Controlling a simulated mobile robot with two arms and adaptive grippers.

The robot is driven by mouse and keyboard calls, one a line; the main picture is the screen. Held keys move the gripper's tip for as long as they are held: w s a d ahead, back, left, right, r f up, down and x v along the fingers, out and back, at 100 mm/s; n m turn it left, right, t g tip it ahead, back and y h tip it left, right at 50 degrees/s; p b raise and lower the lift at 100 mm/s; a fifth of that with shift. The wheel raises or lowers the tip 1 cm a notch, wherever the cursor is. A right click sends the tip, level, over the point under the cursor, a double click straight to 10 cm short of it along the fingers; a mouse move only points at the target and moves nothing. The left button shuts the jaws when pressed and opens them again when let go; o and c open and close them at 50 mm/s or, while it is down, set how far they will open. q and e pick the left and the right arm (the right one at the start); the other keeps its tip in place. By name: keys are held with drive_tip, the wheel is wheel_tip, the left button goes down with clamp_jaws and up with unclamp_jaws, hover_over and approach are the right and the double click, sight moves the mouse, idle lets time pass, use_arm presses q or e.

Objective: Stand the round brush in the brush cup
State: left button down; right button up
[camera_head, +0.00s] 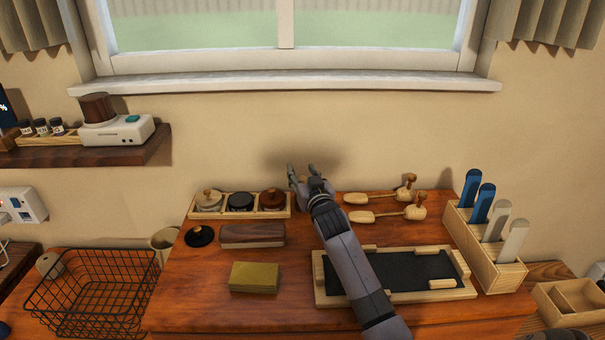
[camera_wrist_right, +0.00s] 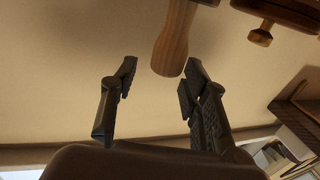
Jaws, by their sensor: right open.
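My right gripper (camera_head: 302,171) is above the back edge of the wooden desk top, right of the tray of round tins. It is open. In the right wrist view a wooden handle with a rounded end (camera_wrist_right: 174,45) is near the open fingers (camera_wrist_right: 160,80), closer to one finger; it looks like the round brush, but its other end is outside the frame. Whether the fingers touch it I cannot tell. In the head view the gripper hides this spot. A beige cup (camera_head: 160,241), perhaps the brush cup, is partly hidden at the desk's left side. My left gripper is not in view.
A wooden tray (camera_head: 222,213) holds round tins. A black knobbed lid (camera_head: 199,237), a brown block (camera_head: 252,236) and a yellow block (camera_head: 254,277) lie before it. Wooden shoe trees (camera_head: 372,216), a dark mat tray (camera_head: 466,291) and a handle rack (camera_head: 503,275) are right. A wire basket (camera_head: 90,290) is left.

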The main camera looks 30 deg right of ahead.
drive_tip(key=shift+r, duration=0.2)
wheel_tip(320, 180, up, 10)
drive_tip(key=shift+f, duration=0.2)
idle(0.3)
idle(0.8)
